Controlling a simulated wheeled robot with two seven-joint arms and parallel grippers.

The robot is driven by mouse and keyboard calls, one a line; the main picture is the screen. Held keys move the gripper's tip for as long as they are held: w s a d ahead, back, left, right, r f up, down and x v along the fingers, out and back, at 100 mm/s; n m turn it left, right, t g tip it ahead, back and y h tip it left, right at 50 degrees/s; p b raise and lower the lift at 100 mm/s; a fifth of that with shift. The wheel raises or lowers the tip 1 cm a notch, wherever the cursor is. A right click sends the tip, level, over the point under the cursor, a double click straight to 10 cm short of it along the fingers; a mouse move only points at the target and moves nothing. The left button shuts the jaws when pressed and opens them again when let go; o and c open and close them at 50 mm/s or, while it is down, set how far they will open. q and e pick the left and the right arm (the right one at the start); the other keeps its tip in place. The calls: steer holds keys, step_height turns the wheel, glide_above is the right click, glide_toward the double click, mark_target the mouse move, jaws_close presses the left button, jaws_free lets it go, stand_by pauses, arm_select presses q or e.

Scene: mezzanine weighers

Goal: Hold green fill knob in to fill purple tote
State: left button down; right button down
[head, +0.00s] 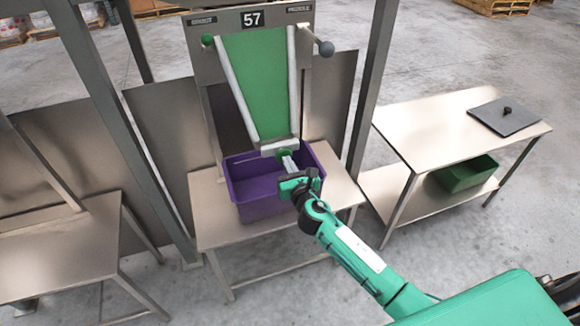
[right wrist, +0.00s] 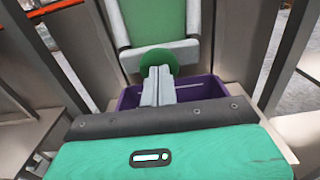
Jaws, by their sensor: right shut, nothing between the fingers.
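The green fill knob (right wrist: 158,60) is a round green disc at the foot of the hopper, directly behind my right fingertips in the right wrist view. In the head view only part of the knob (head: 283,152) shows past the fingers. My right gripper (right wrist: 158,75) is shut and empty, its tips overlapping the knob; I cannot tell whether they press it. The gripper (head: 289,160) also shows in the head view, above the purple tote (head: 256,208). The tote stands upright on a steel table below the hopper; its visible inside looks empty. My left gripper is out of view.
The hopper (head: 297,85) has a green sloping face and a "57" plate (head: 252,19). A grey ball handle (head: 326,49) juts from its right. The right-hand table (head: 430,130) holds a dark lid (head: 503,117), with a green tote (head: 466,174) below. Steel posts (head: 372,80) flank the station.

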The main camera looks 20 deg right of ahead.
steer(key=shift+w+r, duration=0.25)
steer(key=shift+w, duration=0.95)
steer(key=shift+w+r, duration=0.1)
steer(key=shift+r, duration=0.15)
stand_by(1.3)
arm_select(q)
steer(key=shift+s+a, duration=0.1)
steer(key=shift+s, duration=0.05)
arm_select(e)
steer(key=shift+d+f, duration=0.1)
stand_by(4.2)
